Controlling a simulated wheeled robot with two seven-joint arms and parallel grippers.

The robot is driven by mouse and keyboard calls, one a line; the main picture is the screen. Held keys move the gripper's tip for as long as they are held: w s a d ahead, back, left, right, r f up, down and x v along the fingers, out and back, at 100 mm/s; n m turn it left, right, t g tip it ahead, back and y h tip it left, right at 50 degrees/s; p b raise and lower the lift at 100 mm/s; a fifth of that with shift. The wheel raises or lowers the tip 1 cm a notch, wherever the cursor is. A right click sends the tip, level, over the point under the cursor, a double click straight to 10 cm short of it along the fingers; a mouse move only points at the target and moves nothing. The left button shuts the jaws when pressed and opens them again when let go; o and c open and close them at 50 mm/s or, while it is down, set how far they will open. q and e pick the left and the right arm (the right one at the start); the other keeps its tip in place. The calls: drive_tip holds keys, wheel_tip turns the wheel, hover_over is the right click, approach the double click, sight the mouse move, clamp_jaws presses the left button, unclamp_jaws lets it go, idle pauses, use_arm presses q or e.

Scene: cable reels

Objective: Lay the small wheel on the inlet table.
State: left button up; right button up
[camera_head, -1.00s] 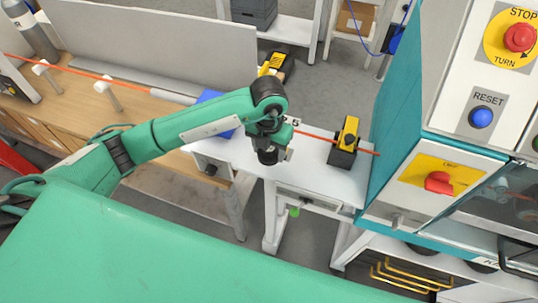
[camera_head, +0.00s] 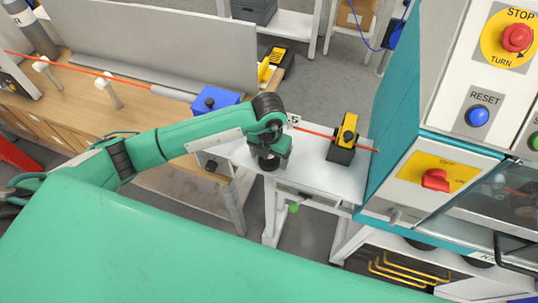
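The white table (camera_head: 330,175) in the middle, against the teal machine, looks like the inlet table. My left gripper (camera_head: 268,162) is over or at its left part, pointing down. Its fingers are too small and dark to tell whether they are open or shut, or hold anything. I cannot make out a small wheel for certain. A black-and-yellow device (camera_head: 344,139) stands on the table's right part with an orange cable (camera_head: 315,132) running through it. My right gripper is not in view.
A blue block (camera_head: 214,100) sits on the wooden bench (camera_head: 130,110) at the left, just behind my arm. The machine (camera_head: 400,110) with its red and blue buttons bounds the table on the right.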

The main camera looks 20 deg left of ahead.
use_arm(q)
drive_tip(key=shift+r, duration=0.1)
drive_tip(key=shift+r, duration=0.2)
wheel_tip(320, 180, up, 12)
drive_tip(key=b, duration=0.4)
drive_tip(key=shift+f, duration=0.1)
